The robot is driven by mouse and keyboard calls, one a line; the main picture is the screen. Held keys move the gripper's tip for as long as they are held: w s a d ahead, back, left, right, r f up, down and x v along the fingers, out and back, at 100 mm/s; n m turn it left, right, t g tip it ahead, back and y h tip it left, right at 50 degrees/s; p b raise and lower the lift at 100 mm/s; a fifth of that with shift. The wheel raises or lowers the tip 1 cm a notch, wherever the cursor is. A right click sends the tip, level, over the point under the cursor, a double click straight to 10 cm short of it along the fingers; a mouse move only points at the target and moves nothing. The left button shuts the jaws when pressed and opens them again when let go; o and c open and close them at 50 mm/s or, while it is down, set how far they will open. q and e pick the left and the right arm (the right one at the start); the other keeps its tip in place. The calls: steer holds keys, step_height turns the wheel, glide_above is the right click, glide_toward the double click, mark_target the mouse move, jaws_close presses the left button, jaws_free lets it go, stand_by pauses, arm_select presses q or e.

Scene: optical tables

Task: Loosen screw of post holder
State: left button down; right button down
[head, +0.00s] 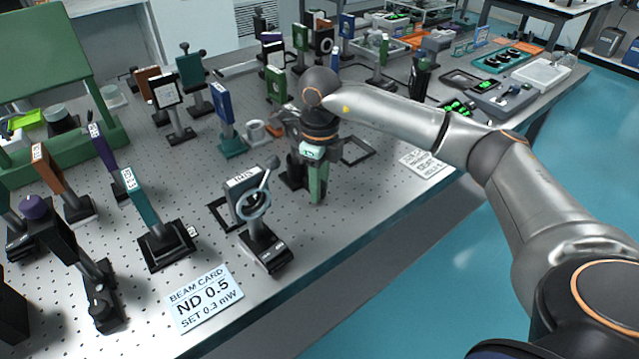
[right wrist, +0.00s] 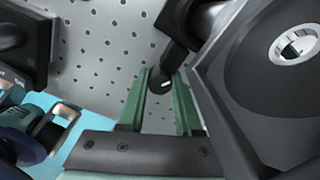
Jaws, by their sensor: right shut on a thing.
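My right gripper (head: 318,188) points down at the middle of the optical table, beside a dark post holder (head: 293,172) that it partly hides. In the right wrist view its two green fingers (right wrist: 164,108) stand on either side of the rounded end of a dark screw (right wrist: 162,80). The gripper is shut on this screw; the exact contact is hard to see. The screw's stem runs up and to the right in that view. My left gripper is not in view.
An iris mount (head: 262,225) stands in front, left of the gripper. A beam card (head: 205,298) lies near the front edge. A blue mount (head: 222,103) and several other optics stand to the left and behind. A sign (head: 430,165) lies to the right.

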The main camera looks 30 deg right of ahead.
steer(key=shift+m, duration=0.8)
steer(key=c, duration=0.6)
jaws_free()
step_height(320, 180, up, 13)
steer(key=p, duration=0.1)
steer(key=shift+f, duration=0.2)
